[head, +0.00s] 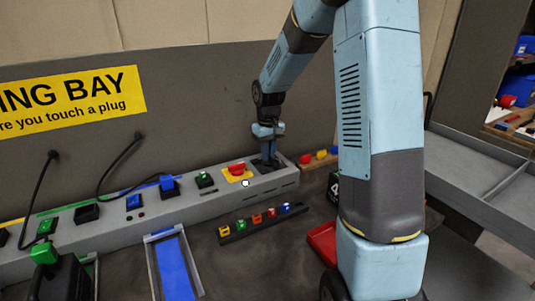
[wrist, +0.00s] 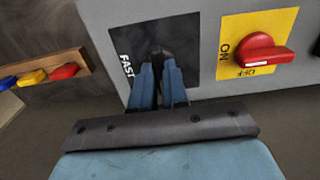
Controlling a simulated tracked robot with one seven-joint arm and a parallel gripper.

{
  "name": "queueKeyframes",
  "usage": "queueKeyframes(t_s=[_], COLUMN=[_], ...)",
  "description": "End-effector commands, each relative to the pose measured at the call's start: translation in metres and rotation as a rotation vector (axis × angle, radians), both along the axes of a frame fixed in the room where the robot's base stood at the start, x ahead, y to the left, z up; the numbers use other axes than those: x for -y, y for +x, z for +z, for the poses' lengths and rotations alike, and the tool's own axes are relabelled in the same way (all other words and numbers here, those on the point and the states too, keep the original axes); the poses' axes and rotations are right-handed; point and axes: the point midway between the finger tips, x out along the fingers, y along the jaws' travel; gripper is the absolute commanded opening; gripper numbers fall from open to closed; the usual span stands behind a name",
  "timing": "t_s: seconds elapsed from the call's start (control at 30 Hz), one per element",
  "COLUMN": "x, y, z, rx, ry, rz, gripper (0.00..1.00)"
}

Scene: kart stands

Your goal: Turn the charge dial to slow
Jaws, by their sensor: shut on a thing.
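The charge dial is a dark knob (wrist: 160,52) on a black plate (wrist: 187,34). The plate (head: 259,162) sits near the right end of the grey charging console (head: 205,195). The word FAST shows at the plate's left edge; any other marking is hidden or out of view. My gripper (wrist: 158,82) is shut on the dial knob, with its two blue fingers on either side of it. In the head view my gripper (head: 268,151) reaches down to the console, and its fingers hide most of the dial. The exact pointing of the knob cannot be told.
A red rotary switch (wrist: 262,52) on a yellow ON/OFF plate sits close beside the dial. Several coloured pieces stand on a wooden rail (wrist: 45,75) on the other side. In the head view, a rack of small coloured blocks (head: 262,220) and a blue-floored tray (head: 174,265) lie before the console.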

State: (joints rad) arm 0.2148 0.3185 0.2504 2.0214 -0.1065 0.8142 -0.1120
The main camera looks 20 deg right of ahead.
Motion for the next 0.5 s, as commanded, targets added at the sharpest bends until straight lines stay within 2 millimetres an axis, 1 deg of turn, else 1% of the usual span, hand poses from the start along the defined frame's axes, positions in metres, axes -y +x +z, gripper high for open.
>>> queueKeyframes(t_s=[0.37, 0.4, 0.5], x=[-0.0006, -0.0006, -0.0005], y=[0.0007, 0.0007, 0.0006], z=[0.0005, 0.0005, 0.0004], rx=[0.002, 0.002, 0.002], ry=[-0.001, -0.001, -0.001], rz=[0.006, 0.006, 0.005], gripper=[0.00, 0.18, 0.27])
